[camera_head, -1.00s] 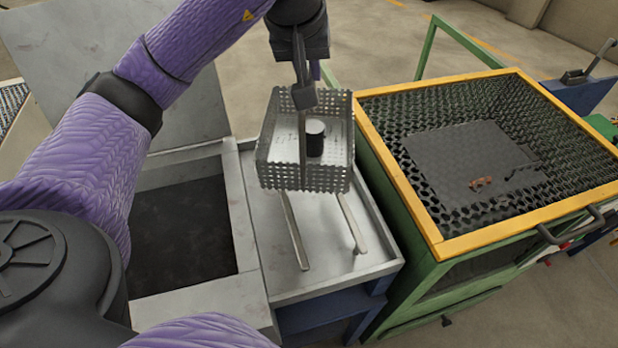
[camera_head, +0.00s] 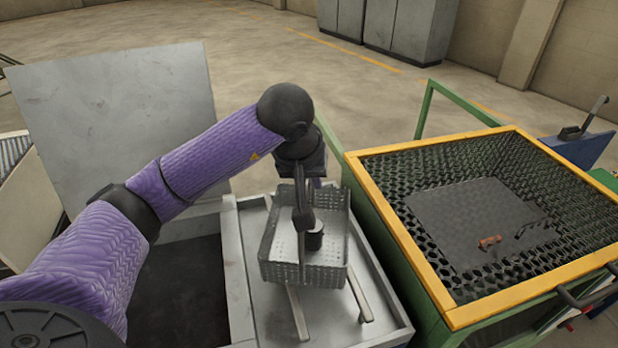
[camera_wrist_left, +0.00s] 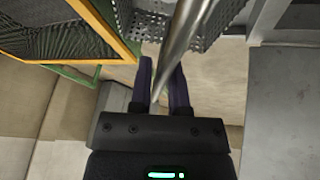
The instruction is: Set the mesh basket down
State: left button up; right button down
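The mesh basket (camera_head: 275,250) is a grey perforated box with a tall arched handle. A dark cylinder (camera_head: 314,236) stands inside it. My left gripper (camera_head: 304,186) is above the basket, with its fingers closed about the handle. In the left wrist view the fingers (camera_wrist_left: 162,70) have the metal handle bar (camera_wrist_left: 184,35) between them, and part of the basket (camera_wrist_left: 150,22) shows beyond. The basket is level over two pale rails (camera_head: 298,312) on a grey metal tray table (camera_head: 268,318). I cannot tell whether its bottom touches the rails. My right gripper is out of view.
A green-framed bin with a yellow rim (camera_head: 400,236) and mesh lining stands close on the right. A dark open pit (camera_head: 185,290) lies left of the tray, with a raised grey lid (camera_head: 120,120) behind it. The tray's front part is clear.

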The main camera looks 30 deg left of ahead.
pick_arm(q)
jog(key=o, duration=0.3)
jog(key=p+v, duration=0.3)
jog(key=v, duration=0.9)
jog(key=shift+r, duration=0.1)
